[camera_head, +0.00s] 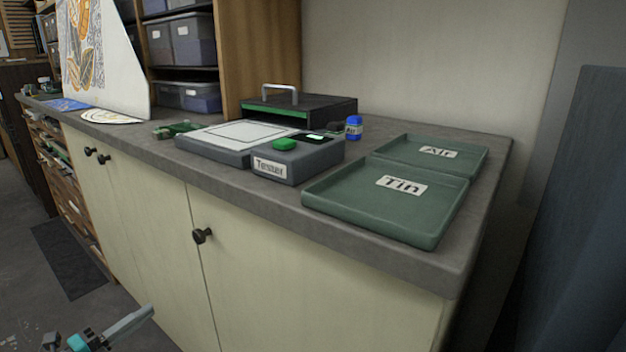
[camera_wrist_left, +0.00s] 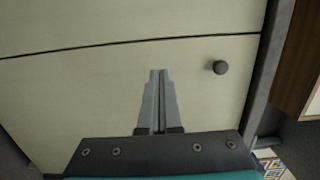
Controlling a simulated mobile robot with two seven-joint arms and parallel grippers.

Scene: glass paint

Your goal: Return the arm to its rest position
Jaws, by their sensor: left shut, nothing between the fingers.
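My left gripper (camera_head: 146,313) is at the bottom left of the head view, low in front of the pale cabinet and well below the countertop. It is shut and empty; in the left wrist view its two fingers (camera_wrist_left: 158,80) lie together with nothing between them. Behind them in that view is the pale cabinet door (camera_wrist_left: 90,85) with a dark round knob (camera_wrist_left: 220,67). My right gripper is not in view.
On the grey counter (camera_head: 165,150) stand a tester (camera_head: 300,163) with a green piece (camera_head: 284,144) on top, a blue bottle (camera_head: 354,128), a green "Tin" tray (camera_head: 340,207) and a green "Air" tray (camera_head: 470,157). Cabinet knobs (camera_head: 201,236) stick out in front.

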